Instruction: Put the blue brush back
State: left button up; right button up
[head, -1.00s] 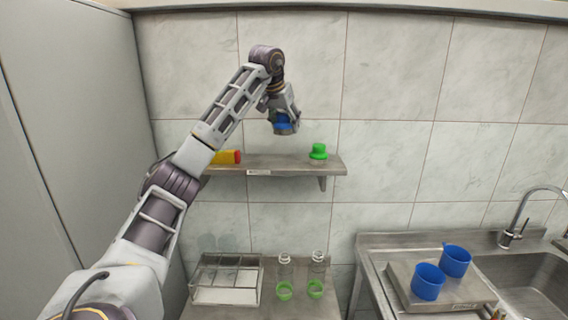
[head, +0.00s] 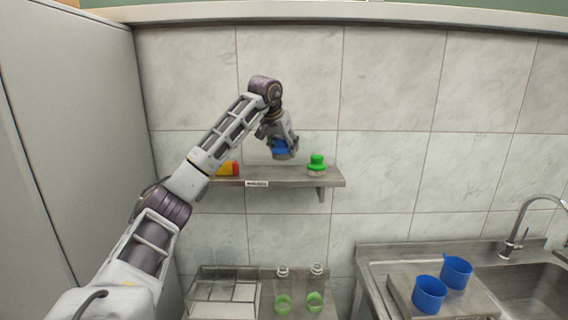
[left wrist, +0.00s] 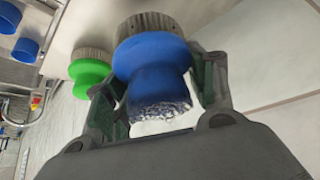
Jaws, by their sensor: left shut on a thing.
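My left gripper (head: 284,147) is shut on the blue brush (head: 279,145) just above the wall shelf (head: 262,178). In the left wrist view the blue brush (left wrist: 150,52) sits between the two fingers of the gripper (left wrist: 158,85), its pale bristles pointing away toward the shelf. I cannot tell whether the bristles touch the shelf. The green brush (head: 317,162) stands on the shelf to the right of the blue one; it also shows in the left wrist view (left wrist: 89,73). My right gripper is not in view.
A yellow and red object (head: 228,169) lies at the shelf's left end, partly behind my arm. Below are a wire-framed rack (head: 225,290) and two clear bottles with green rings (head: 283,290). Two blue cups (head: 429,294) stand by the sink at right.

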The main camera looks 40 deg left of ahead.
aim_at(279, 146)
pick_arm(q)
jog(key=shift+f, duration=0.6)
jog(key=shift+f, duration=0.1)
jog(key=shift+f, duration=2)
jog(key=shift+f, duration=0.1)
jog(key=o, duration=1)
jog(key=shift+v, duration=1.05)
jog(key=shift+b+v, duration=0.3)
jog(key=shift+v, duration=4.8)
